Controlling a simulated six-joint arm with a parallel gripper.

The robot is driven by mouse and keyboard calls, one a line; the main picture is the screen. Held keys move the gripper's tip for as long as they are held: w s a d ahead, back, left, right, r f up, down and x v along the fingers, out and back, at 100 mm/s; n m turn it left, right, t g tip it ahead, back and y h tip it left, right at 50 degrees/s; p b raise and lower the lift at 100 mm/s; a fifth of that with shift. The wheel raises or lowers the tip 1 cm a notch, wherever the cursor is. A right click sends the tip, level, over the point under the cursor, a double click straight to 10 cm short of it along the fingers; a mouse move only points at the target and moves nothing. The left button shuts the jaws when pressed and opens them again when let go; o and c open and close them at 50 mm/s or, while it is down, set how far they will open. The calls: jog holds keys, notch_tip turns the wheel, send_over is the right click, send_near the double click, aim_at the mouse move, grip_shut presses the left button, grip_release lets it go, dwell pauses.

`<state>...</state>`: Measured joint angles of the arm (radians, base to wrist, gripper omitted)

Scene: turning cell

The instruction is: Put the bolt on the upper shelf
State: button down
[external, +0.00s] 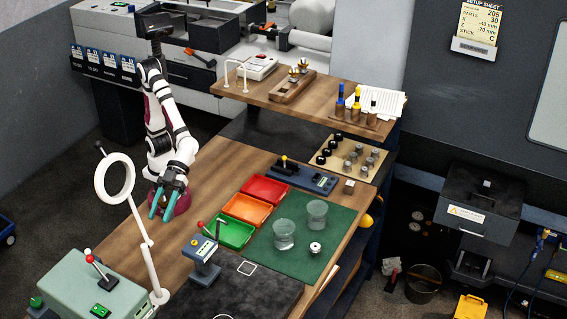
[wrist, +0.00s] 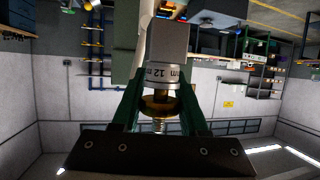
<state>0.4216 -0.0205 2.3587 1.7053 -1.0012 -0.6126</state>
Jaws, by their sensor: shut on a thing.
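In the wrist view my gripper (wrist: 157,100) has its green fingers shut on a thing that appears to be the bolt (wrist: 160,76). It has a grey squared end, a pale band marked "12 mm", a brass collar and a short thread near the palm. In the external view my gripper (external: 162,204) is low in front of my base, its teal fingers towards the camera; the bolt cannot be made out there. The upper shelf (external: 246,93) is the raised wooden board behind the bench, well apart from my gripper.
The upper shelf holds a wooden block (external: 293,86) with brass-topped pieces, a white device (external: 261,66), a white wire stand (external: 236,72) and a rack with coloured handles (external: 357,117). Red, orange and green trays (external: 246,208) stand on the bench. A ring lamp (external: 116,178) stands near my gripper.

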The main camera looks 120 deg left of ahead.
jog(key=shift+w+a+r, duration=0.25)
jog(key=shift+r, duration=0.05)
jog(key=w+a+r+n+t+y, duration=0.3)
jog(key=w+a+n, duration=0.1)
jog(key=a, duration=0.6)
jog(key=w+a+r+n+t+y, duration=0.3)
jog(key=w+a+n+t, duration=0.1)
jog(key=a, duration=0.6)
jog(key=w+a+r+n+t+y, duration=0.3)
jog(key=w+a+n, duration=0.15)
jog(key=a, duration=0.55)
jog(key=d+f+m+g+h, duration=0.3)
jog(key=f+m+h, duration=0.1)
jog(key=f, duration=0.4)
jog(key=d+f+m+g+h, duration=0.3)
jog(key=f+m, duration=0.1)
jog(key=f, duration=0.4)
jog(key=shift+s+d+f+m+g+h, duration=0.3)
jog(key=shift+s+d+f+m+g, duration=1.6)
jog(key=shift+f, duration=1.6)
jog(key=shift+s+d+f+m+g+h, duration=0.3)
jog(key=shift+s+d+f+m+g, duration=0.85)
jog(key=shift+s+d+f, duration=1.6)
jog(key=shift+s+d+f+m+g+h, duration=0.3)
jog(key=shift+s+d+f+m+g, duration=1.75)
jog(key=shift+f, duration=2.2)
